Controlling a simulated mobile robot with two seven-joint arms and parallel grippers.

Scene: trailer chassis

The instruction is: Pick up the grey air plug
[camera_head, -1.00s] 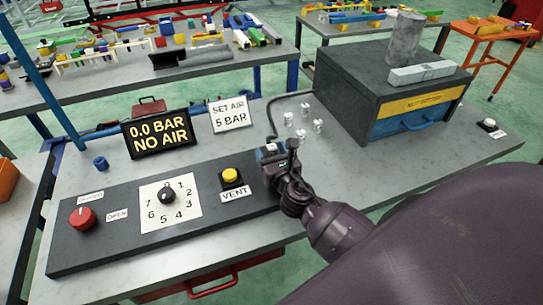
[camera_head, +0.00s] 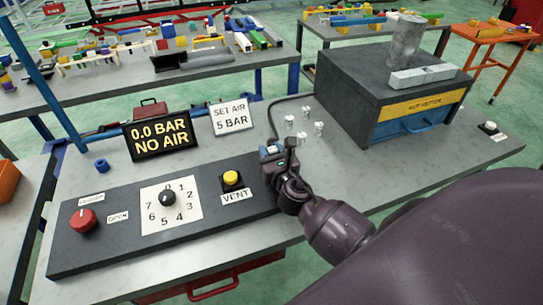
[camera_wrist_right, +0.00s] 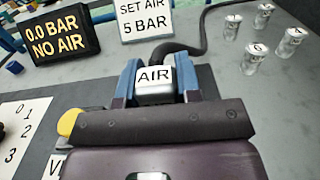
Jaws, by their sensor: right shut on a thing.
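The grey air plug (camera_wrist_right: 154,85) is a light grey block marked AIR, with a dark hose leading from its far side. In the right wrist view it sits between the blue fingers of my right gripper (camera_wrist_right: 156,80), which is shut on it. In the head view my right gripper (camera_head: 271,152) is at the right end of the dark control panel (camera_head: 120,246), and mostly hides the plug. I cannot tell whether the plug touches the surface below. My left gripper is not in view.
The panel carries a red knob (camera_head: 83,220), a dial (camera_head: 167,197) and a yellow vent button (camera_head: 231,177). Signs reading 0.0 BAR NO AIR (camera_head: 161,135) and SET AIR 5 BAR (camera_head: 231,116) stand behind. Several small metal cylinders (camera_head: 302,138) and a dark cabinet (camera_head: 385,95) stand right.

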